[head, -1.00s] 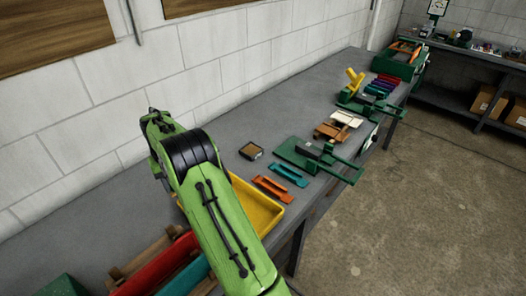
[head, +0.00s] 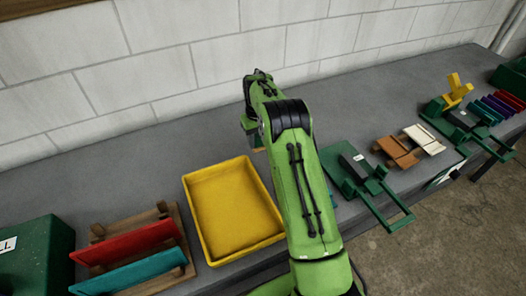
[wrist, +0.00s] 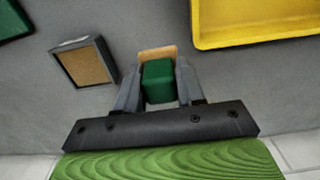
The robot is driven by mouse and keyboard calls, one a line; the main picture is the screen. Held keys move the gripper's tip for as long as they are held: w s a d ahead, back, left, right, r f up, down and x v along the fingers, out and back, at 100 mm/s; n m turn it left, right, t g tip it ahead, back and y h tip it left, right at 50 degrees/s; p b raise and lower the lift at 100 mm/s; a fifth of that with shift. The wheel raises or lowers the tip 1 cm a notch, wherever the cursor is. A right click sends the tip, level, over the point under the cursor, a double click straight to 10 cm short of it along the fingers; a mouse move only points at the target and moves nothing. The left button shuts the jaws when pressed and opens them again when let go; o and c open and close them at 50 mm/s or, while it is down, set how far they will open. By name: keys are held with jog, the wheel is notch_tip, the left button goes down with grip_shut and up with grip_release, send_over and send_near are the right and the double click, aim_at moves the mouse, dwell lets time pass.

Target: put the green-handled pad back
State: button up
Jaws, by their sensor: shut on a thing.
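My gripper (wrist: 158,88) is shut on the green handle (wrist: 158,78) of a pad. The pad's tan face (wrist: 157,53) shows past the fingertips. In the head view the green handle (head: 249,126) and a bit of the tan pad (head: 258,149) show beside my arm, over the bench right of the yellow tray (head: 190,205). I cannot tell whether the pad touches the bench. A square dark-framed piece with a tan inside (wrist: 84,62) lies beside the gripper in the wrist view; my arm seems to hide it in the head view.
The yellow tray also shows in the wrist view (wrist: 250,43). Left of it stands a wooden rack (head: 180,235) with red and teal pieces, then a green box (head: 35,262). A green fixture (head: 345,185) and brown blocks (head: 397,152) stand right. Bench toward the wall is clear.

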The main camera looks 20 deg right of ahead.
aim_at(257, 137)
notch_tip(257, 137, down, 5)
jog(key=shift+d+f, duration=0.1)
jog(key=shift+f, duration=0.05)
jog(key=shift+f, duration=0.2)
jog(key=o, duration=0.9)
jog(key=shift+o, duration=0.2)
jog(key=shift+r, duration=0.1)
jog(key=r, duration=1)
jog(key=r+p, duration=0.1)
jog(key=r, duration=0.4)
jog(key=shift+s+a+r, duration=0.2)
jog(key=shift+s+a, duration=0.15)
jog(key=s+a+r+t, duration=0.2)
jog(key=s+a+r, duration=0.2)
jog(key=s+r, duration=0.55)
jog(key=s+a+r+t, duration=0.2)
jog(key=s+a+r, duration=0.35)
jog(key=s, duration=0.75)
jog(key=s+f+t, duration=0.1)
jog(key=s+f, duration=0.2)
jog(key=s, duration=1)
jog(key=shift+a+t, duration=0.3)
jog(key=shift+a, duration=0.1)
